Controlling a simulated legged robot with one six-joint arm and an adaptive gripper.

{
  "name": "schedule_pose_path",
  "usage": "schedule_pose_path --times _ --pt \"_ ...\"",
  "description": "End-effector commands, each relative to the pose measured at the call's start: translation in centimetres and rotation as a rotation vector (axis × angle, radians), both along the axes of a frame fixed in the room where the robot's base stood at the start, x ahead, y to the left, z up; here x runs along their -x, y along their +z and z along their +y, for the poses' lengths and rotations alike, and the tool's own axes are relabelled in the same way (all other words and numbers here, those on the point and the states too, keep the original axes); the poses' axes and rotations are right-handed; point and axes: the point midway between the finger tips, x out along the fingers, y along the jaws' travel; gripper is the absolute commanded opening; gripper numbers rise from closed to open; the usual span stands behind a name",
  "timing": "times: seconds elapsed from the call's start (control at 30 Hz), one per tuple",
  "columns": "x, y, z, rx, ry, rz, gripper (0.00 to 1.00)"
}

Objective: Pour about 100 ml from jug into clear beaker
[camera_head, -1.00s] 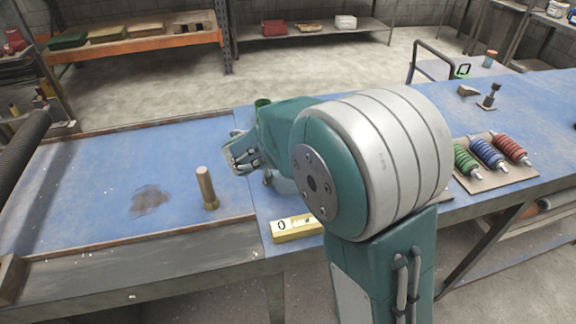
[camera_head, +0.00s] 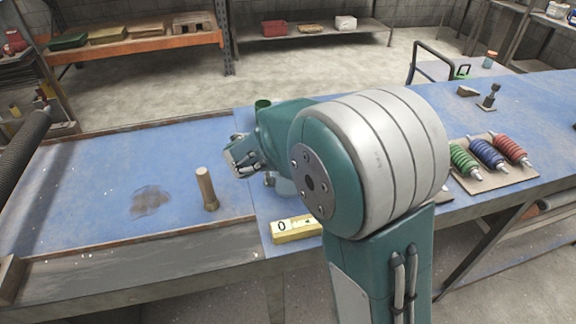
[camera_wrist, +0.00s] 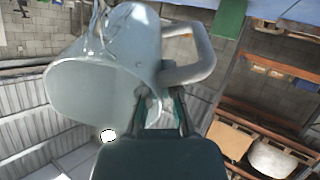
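No liquid level can be made out. In the head view my arm hides most of the fingers and jug. A pale clear vessel (camera_head: 284,186) shows partly under my arm; I cannot tell whether it is the beaker.
A brown upright cylinder (camera_head: 206,188) stands on the blue bench (camera_head: 100,180) beside a dark stain. A yellow block marked 0 (camera_head: 296,228) lies near the front edge. Coloured coils (camera_head: 490,152) lie on a board at right.

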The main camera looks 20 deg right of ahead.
Motion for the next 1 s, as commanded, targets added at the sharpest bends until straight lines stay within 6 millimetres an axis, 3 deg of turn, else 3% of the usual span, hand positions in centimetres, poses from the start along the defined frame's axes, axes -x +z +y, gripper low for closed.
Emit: schedule_pose_path --times 0.4,1.0 --pt "-0.64 -0.03 -0.49 0.007 0.002 -0.011 0.00" --pt "0.04 -0.11 0.26 0.014 0.002 -0.021 0.00"
